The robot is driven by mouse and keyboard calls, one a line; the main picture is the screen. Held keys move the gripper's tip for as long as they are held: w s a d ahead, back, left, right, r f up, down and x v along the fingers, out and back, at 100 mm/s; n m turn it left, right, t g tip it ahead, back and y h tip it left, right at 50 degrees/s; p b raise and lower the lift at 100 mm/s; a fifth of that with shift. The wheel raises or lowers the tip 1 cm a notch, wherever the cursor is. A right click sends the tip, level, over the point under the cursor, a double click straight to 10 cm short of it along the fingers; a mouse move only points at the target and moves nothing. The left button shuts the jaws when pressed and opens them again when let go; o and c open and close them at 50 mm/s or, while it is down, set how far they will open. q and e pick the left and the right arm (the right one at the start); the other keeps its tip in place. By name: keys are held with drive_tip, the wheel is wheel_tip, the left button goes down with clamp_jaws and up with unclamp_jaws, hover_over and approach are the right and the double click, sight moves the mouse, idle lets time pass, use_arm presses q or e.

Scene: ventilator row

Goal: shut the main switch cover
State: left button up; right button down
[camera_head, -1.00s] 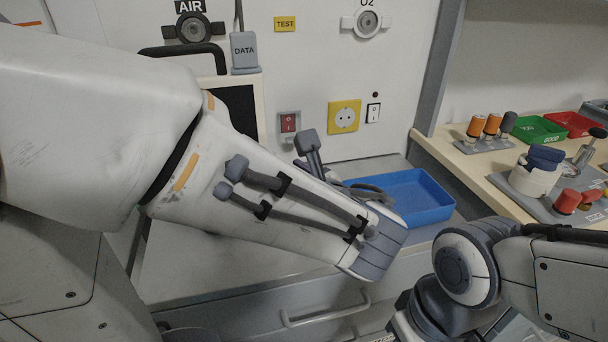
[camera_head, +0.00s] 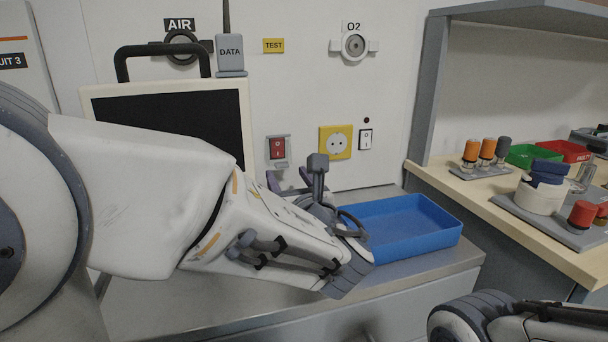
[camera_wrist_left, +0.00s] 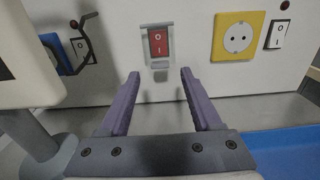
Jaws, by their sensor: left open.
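The main switch is a red rocker (camera_head: 277,147) in a grey frame on the white wall panel; it also shows in the left wrist view (camera_wrist_left: 158,42). Its cover seems to be the pale grey flap (camera_wrist_left: 160,64) at the lower edge of the frame, folded down and away from the rocker, which is bare. My left gripper (camera_head: 290,180) is below and in front of the switch, partly hidden by my wrist. In the left wrist view its purple fingers (camera_wrist_left: 160,74) are apart and empty, pointing at the panel just below the switch. My right gripper is not in view.
A yellow socket (camera_head: 336,142) and a white switch (camera_head: 366,139) are right of the main switch. A dark screen (camera_head: 170,125) stands left. A blue tray (camera_head: 405,228) lies close to the right of my left gripper. A side bench (camera_head: 455,188) holds several items.

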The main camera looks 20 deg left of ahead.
sight(280, 151)
use_arm(q)
drive_tip(key=x, duration=0.3)
drive_tip(key=shift+w+a, duration=0.1)
clamp_jaws()
drive_tip(key=b, duration=0.2)
drive_tip(key=f+t+b, duration=0.1)
drive_tip(key=b, duration=0.1)
drive_tip(key=shift+w+a+y+b, duration=0.2)
drive_tip(key=shift+w+y+b, duration=0.05)
drive_tip(key=shift+y+b, duration=0.15)
drive_tip(key=shift+w, duration=0.1)
drive_tip(key=shift+r, duration=0.15)
